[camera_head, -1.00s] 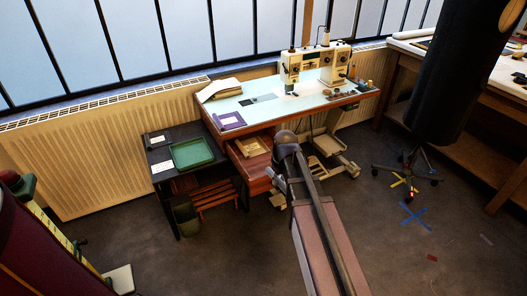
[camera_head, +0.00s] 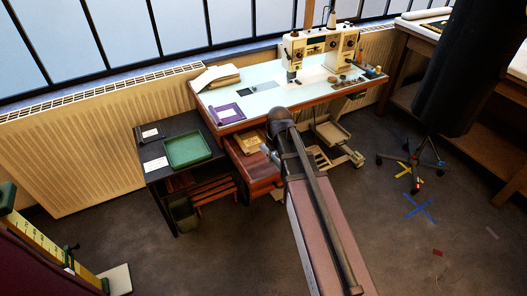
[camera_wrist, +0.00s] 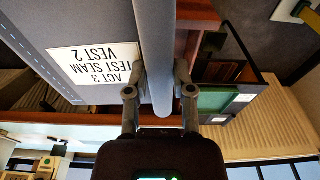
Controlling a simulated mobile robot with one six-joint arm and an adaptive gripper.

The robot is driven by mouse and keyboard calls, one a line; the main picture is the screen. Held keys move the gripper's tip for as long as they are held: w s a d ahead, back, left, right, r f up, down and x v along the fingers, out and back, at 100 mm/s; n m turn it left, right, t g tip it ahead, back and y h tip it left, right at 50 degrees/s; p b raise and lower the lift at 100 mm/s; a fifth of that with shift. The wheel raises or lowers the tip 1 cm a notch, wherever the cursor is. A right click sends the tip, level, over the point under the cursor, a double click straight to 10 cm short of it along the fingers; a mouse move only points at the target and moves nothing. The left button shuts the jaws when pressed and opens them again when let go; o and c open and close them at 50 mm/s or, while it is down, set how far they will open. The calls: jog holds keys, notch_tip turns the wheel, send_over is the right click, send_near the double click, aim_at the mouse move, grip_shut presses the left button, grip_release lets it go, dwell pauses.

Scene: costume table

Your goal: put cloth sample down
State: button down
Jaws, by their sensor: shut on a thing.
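The grey cloth sample (camera_wrist: 95,25) fills the upper left of the wrist view. It has a dashed seam and a white label reading "ACT 3 TEST SEAM VEST 2". My gripper (camera_wrist: 160,75) is shut, its two fingers on either side of a grey, tube-like ridge that seems to be part of the sample. In the head view my arm hides most of the gripper and I cannot make out the sample there. The arm's end is in front of the sewing table (camera_head: 268,100), near its open red-brown drawer (camera_head: 258,170).
A dark side table (camera_head: 152,176) left of the sewing table bears a green tray (camera_head: 188,149) and white cards. A sewing machine (camera_head: 322,50), a purple piece (camera_head: 226,114) and papers lie on the tabletop. A black form (camera_head: 450,70) stands right. Floor between is open.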

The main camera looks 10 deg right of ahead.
jog(key=shift+w+d, duration=0.1)
jog(key=shift+d, duration=0.1)
jog(key=shift+w+f, duration=0.15)
jog(key=shift+w, duration=0.05)
jog(key=w+a+f+m+b, duration=0.1)
jog(key=w+a+f+b, duration=0.3)
jog(key=w+f+b, duration=0.3)
jog(key=w, duration=0.4)
jog(key=shift+a+f+b, duration=0.2)
jog(key=shift+a+b, duration=0.05)
jog(key=shift+b, duration=0.1)
jog(key=shift+f, duration=0.1)
jog(key=b, duration=0.6)
send_over(258, 171)
notch_tip(258, 171, down, 6)
jog(key=shift+d+f, duration=0.1)
jog(key=shift+f+b, duration=1.85)
jog(key=shift+b, duration=0.2)
jog(key=shift+s+f+b, duration=0.1)
jog(key=shift+f+b, duration=0.1)
jog(key=shift+b, duration=0.1)
